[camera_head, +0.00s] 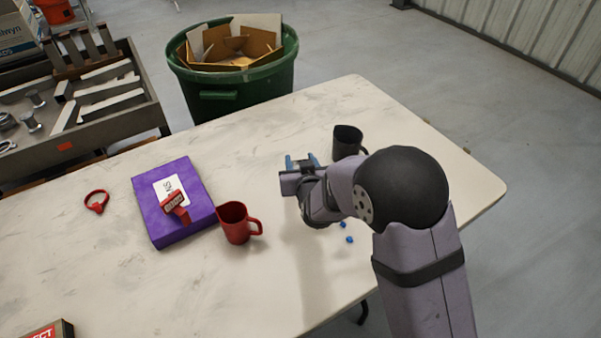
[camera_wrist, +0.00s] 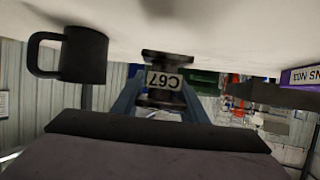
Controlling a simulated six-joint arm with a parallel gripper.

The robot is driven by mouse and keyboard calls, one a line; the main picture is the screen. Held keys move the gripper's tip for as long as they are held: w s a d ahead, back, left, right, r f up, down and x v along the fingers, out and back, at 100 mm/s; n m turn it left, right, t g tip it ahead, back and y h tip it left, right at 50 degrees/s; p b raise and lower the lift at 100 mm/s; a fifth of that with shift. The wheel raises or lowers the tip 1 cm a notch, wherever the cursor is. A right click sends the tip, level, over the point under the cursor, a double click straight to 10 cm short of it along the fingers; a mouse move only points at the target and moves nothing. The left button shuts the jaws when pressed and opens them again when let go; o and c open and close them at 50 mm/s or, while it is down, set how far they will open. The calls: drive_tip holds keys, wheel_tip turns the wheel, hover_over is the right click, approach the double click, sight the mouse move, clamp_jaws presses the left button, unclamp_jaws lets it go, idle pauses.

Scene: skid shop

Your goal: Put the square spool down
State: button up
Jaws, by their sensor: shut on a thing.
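The square spool (camera_wrist: 166,77) is dark, with flanges and a white label reading C67, which appears upside down in the wrist view. My gripper (camera_wrist: 158,100) is shut on it, with a blue finger on each side. In the head view my gripper (camera_head: 302,163) is over the far part of the pale table (camera_head: 285,280), left of a black mug. There the spool is mostly hidden by my wrist. In the wrist view the spool's flange is close to the tabletop (camera_wrist: 220,25); I cannot tell whether they touch.
The black mug (camera_head: 346,142) is just right of my gripper. A red mug (camera_head: 234,224) and a purple box (camera_head: 192,221) with a red object on it stand to the left. Small blue bits (camera_head: 349,239) lie nearer. A green bin (camera_head: 246,96) stands beyond the table.

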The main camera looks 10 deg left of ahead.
drive_tip(key=shift+f, duration=2.1)
drive_tip(key=shift+f, duration=0.1)
drive_tip(key=o, duration=1.2)
drive_tip(key=v, duration=1.2)
drive_tip(key=shift+d+b, duration=0.1)
drive_tip(key=shift+b, duration=0.3)
